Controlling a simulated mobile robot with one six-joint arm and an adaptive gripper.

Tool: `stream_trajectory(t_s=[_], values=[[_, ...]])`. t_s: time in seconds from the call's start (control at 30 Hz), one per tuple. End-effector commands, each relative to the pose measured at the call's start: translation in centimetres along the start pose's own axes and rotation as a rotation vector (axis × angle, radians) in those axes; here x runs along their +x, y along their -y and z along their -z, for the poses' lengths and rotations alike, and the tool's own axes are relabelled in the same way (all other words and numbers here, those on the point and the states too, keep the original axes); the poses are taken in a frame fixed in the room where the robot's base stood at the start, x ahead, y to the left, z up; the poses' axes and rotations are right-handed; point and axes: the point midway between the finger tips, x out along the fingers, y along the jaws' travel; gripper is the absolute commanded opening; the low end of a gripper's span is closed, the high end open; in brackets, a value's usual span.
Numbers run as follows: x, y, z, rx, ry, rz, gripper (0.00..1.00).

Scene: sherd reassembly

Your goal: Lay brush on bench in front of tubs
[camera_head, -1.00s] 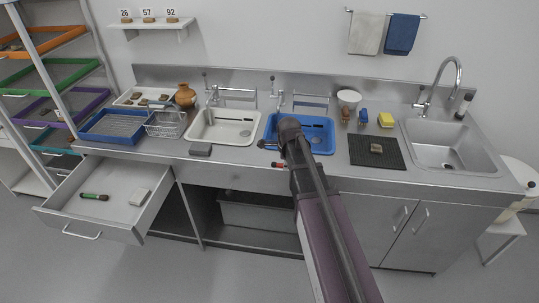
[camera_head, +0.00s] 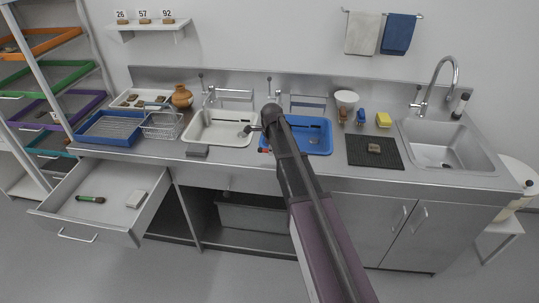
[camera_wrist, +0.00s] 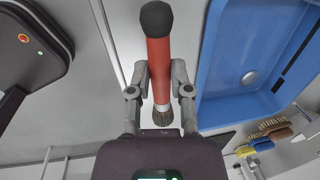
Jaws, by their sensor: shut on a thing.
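My gripper (camera_wrist: 160,78) is shut on the red brush (camera_wrist: 158,52). The brush has a red handle, a black rounded end and dark bristles, and it lies between the two fingers in the wrist view. In the head view a small red bit of the brush (camera_head: 265,150) shows beside my arm, near the front left corner of the blue tub (camera_head: 325,148). Whether it touches the bench cannot be told. The white tub (camera_head: 190,138) is to its left. The blue tub also shows at the right in the wrist view (camera_wrist: 215,100). My arm hides part of the bench front (camera_head: 235,158).
A grey block (camera_head: 197,151) lies on the bench front, left of the brush. A black mat (camera_head: 360,158) with a sherd lies right of the blue tub. The open drawer (camera_head: 85,222) at lower left holds a green-handled brush (camera_head: 90,198) and a pale block (camera_head: 136,199).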

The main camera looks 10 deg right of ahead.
Motion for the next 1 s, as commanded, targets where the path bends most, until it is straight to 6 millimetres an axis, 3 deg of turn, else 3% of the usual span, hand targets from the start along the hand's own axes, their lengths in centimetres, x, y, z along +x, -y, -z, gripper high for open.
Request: stream_trajectory(t_s=[0.27, 0.6, 1.0], values=[[0.5, 1.4, -0.9, -0.001, 0.000, 0.000, 0.00], [3.4, 0.5, -0.7, 0.000, 0.000, 0.000, 0.00], [3.8, 0.5, -0.7, -0.001, 0.000, 0.000, 0.00]])
